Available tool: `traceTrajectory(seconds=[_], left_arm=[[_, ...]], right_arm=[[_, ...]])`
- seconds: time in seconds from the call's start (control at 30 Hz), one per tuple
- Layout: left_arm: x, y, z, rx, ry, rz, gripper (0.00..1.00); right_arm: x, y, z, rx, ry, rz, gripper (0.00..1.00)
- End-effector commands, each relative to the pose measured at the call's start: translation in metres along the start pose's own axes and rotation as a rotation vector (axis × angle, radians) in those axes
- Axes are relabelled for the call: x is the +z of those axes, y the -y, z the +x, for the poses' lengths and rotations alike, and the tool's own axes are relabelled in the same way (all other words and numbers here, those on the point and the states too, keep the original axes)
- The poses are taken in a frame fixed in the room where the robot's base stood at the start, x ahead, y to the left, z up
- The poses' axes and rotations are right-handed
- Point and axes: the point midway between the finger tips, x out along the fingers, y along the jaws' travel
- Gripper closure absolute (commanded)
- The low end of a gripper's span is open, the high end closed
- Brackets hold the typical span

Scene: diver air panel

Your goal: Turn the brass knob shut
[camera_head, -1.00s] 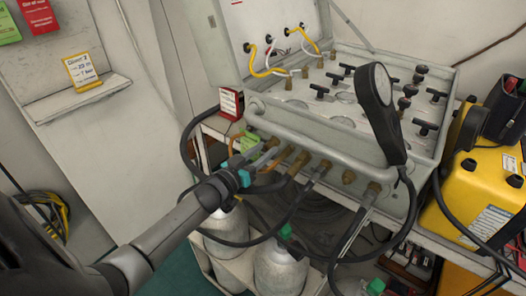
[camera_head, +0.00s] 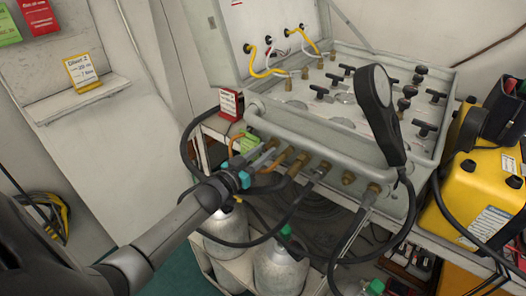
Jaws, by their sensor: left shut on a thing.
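My left gripper (camera_head: 262,160) reaches in from the lower left to the left end of the panel's front face. It is shut on the brass knob (camera_head: 273,144) there, and the fingers hide most of the knob. A row of other brass fittings (camera_head: 298,164) runs to the right along the same face, below a grey rail. The grey air panel (camera_head: 335,150) lies open with its lid raised behind. My right gripper is not in view.
Hoses (camera_head: 262,241) loop below, in front of grey cylinders (camera_head: 280,270). A yellow case (camera_head: 482,180) sits to the right. A red tag (camera_head: 231,102) stands near the gripper.

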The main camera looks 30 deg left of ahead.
Motion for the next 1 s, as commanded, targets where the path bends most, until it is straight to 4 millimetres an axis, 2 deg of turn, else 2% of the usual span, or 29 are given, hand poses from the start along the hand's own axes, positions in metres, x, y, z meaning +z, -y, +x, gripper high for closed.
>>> traceTrajectory(seconds=[0.43, 1.0], left_arm=[[0.0003, -0.0003, -0.0005, 0.0, 0.008, 0.377, 1.0], [0.0012, -0.0005, -0.0005, -0.001, 0.017, 0.897, 1.0]], right_arm=[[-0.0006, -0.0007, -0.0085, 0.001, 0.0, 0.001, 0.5], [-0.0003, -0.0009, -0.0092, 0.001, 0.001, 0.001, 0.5]])
